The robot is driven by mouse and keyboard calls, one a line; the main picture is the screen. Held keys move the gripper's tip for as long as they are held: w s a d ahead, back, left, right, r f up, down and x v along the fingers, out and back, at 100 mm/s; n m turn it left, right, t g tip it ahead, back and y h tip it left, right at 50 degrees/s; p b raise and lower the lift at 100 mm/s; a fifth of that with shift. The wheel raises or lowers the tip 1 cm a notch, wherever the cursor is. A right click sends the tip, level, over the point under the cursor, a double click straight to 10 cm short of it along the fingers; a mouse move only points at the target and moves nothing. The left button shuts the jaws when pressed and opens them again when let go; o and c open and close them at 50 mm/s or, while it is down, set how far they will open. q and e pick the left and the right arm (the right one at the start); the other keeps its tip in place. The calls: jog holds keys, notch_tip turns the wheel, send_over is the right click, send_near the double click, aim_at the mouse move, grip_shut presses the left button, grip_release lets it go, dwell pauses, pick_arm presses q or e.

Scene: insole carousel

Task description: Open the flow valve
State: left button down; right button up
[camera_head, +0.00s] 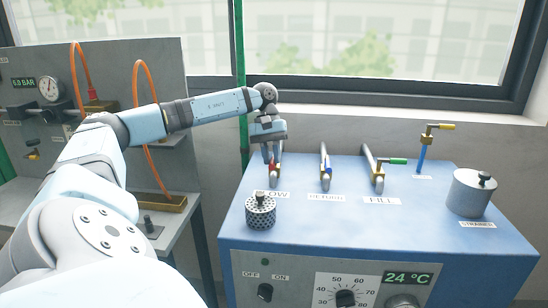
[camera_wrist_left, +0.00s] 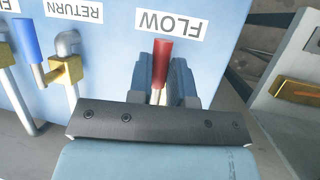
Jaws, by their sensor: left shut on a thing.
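The flow valve's red handle (camera_wrist_left: 161,62) shows in the left wrist view, beside the FLOW label (camera_wrist_left: 170,25) on the blue machine top. My left gripper (camera_wrist_left: 163,85) is shut on this handle, with one finger on each side of it. In the head view my left gripper (camera_head: 268,158) reaches down over the flow pipe at the machine's left. The handle is mostly hidden there, with only a little red (camera_head: 272,168) showing by the fingers. The valve body is hidden by the gripper in the wrist view. My right gripper is not in view.
The blue-handled return valve (camera_head: 326,172) and green-handled fill valve (camera_head: 390,162) stand to the right. A perforated metal basket (camera_head: 260,212) sits in front of the flow valve. A strainer canister (camera_head: 470,194) stands at the right. A gauge panel (camera_head: 60,75) stands at the left.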

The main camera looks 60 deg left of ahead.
pick_arm(q)
jog(key=c, duration=1.1)
grip_release()
jog(key=shift+o, duration=0.2)
jog(key=p+v, duration=0.4)
jog(key=v, duration=1)
jog(key=shift+p, duration=0.4)
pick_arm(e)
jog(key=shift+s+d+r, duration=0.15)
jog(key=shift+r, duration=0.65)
pick_arm(q)
jog(key=shift+f, duration=0.1)
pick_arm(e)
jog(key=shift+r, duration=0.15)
pick_arm(q)
jog(key=shift+f, duration=0.1)
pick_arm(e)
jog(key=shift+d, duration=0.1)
